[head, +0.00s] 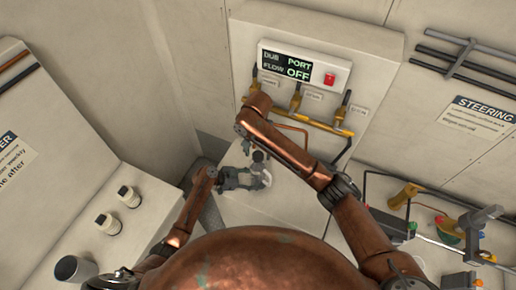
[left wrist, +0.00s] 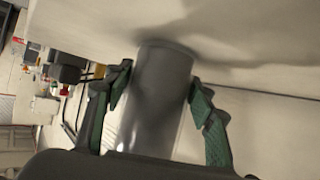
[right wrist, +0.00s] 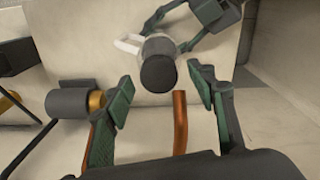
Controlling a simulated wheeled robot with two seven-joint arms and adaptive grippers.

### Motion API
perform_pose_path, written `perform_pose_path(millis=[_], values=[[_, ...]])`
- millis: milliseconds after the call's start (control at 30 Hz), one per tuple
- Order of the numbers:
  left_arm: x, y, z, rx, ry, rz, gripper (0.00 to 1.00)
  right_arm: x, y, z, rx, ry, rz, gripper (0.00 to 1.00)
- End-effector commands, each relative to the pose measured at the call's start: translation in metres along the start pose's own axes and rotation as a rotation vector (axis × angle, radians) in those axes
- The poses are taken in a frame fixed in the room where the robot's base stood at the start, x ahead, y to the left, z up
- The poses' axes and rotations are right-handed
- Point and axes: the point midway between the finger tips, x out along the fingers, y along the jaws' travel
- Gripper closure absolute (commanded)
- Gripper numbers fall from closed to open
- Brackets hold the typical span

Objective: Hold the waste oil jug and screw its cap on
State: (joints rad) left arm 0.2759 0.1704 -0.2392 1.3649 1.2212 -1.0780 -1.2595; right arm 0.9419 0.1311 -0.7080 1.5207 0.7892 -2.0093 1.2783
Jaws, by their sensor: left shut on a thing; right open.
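The waste oil jug is a grey cylinder (left wrist: 155,105) with a white handle (head: 266,179), standing near the middle of the head view. My left gripper (head: 238,178) is shut on its body, with green fingers on both sides in the left wrist view. A round black cap (right wrist: 158,72) shows at the jug's top end in the right wrist view; it also shows in the head view (head: 258,156). I cannot tell whether it is threaded. My right gripper (right wrist: 162,92) is open and empty, its fingers apart, with the cap beyond and between them. My right forearm partly covers this area in the head view.
A display panel (head: 304,65) and brass valves with pipes (head: 300,115) are on the wall behind. A copper pipe (right wrist: 180,125) runs close to my right fingers. Tools (head: 470,232) lie at right; small white-and-black containers (head: 108,223) and a grey cup (head: 75,268) stand at left.

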Motion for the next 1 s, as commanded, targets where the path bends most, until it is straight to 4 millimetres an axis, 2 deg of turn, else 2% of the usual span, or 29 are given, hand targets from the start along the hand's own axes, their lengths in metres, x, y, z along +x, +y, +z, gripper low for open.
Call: perform_pose_path(millis=[167,400,600,800,1000], values=[[0.000,0.000,-0.001,0.000,0.001,0.000,0.93,-0.023,0.000,-0.003,-0.001,0.008,-0.001,0.48],[0.000,0.000,-0.001,0.000,0.001,0.000,0.93,-0.073,0.000,-0.002,-0.001,0.008,0.001,0.48],[0.000,0.000,-0.001,0.000,0.001,0.000,0.93,-0.105,0.000,-0.001,0.001,0.004,0.000,0.48],[0.000,0.000,-0.001,0.000,0.001,0.000,0.93,-0.118,0.000,0.000,0.000,0.001,0.001,0.48],[0.000,0.000,-0.001,0.000,0.001,0.000,0.93,-0.118,0.000,0.000,0.000,0.000,0.000,0.48]])
